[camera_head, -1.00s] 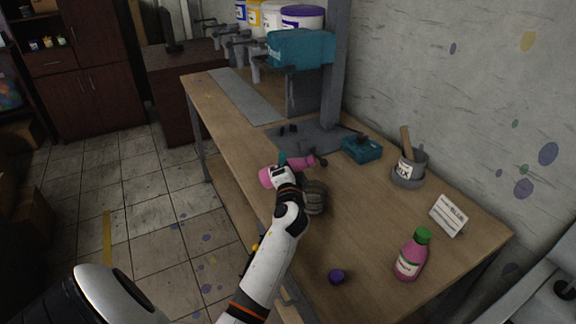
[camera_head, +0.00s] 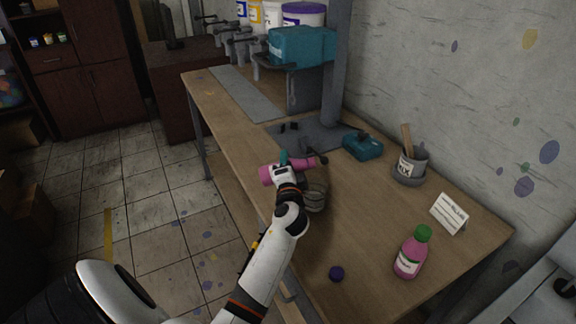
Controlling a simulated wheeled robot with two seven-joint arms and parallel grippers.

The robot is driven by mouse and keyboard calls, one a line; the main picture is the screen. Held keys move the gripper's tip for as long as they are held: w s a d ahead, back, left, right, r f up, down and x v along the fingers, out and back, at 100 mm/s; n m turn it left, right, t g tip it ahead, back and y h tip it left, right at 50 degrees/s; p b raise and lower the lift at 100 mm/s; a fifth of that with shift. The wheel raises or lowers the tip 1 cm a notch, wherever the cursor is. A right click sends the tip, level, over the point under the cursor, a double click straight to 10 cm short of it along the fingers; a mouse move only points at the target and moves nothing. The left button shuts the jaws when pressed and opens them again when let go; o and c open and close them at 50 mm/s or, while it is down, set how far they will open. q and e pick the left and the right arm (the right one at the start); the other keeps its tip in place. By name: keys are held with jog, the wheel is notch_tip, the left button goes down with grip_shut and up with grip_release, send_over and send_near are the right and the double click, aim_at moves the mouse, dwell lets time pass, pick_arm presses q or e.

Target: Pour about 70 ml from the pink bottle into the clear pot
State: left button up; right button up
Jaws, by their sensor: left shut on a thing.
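My left gripper (camera_head: 284,174) is shut on a pink bottle (camera_head: 266,175) above the workbench. The bottle is tipped over to nearly level, with its narrow neck (camera_head: 303,163) toward the right. The clear pot (camera_head: 316,198) stands on the bench just right of and below the gripper, partly hidden by my arm. I cannot make out any liquid stream or the level in the pot. A second pink bottle (camera_head: 410,256) with a green cap stands upright at the near right of the bench. My right gripper is not in view.
A teal device (camera_head: 362,147), a grey cup with a stick (camera_head: 410,166) and a white card (camera_head: 449,213) stand along the wall side. A teal-headed machine (camera_head: 302,47) rises behind. The bench's middle right is clear.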

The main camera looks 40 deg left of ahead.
pick_arm(q)
jog(key=shift+f+m, duration=0.5)
jog(key=shift+m, duration=0.4)
jog(key=shift+f, duration=0.15)
dwell(0.4)
jog(key=shift+f+m, duration=0.35)
jog(key=shift+m, duration=0.45)
dwell(2.0)
jog(key=shift+b, duration=0.3)
jog(key=r+n, duration=0.1)
jog(key=n, duration=0.1)
jog(key=shift+r+n, duration=0.3)
jog(key=shift+r+n+b, duration=0.25)
jog(key=shift+n+b, duration=0.35)
jog(key=shift+n, duration=0.2)
jog(key=shift+w+d+r+n, duration=0.15)
jog(key=shift+r+n, duration=0.4)
jog(key=shift+n, duration=0.35)
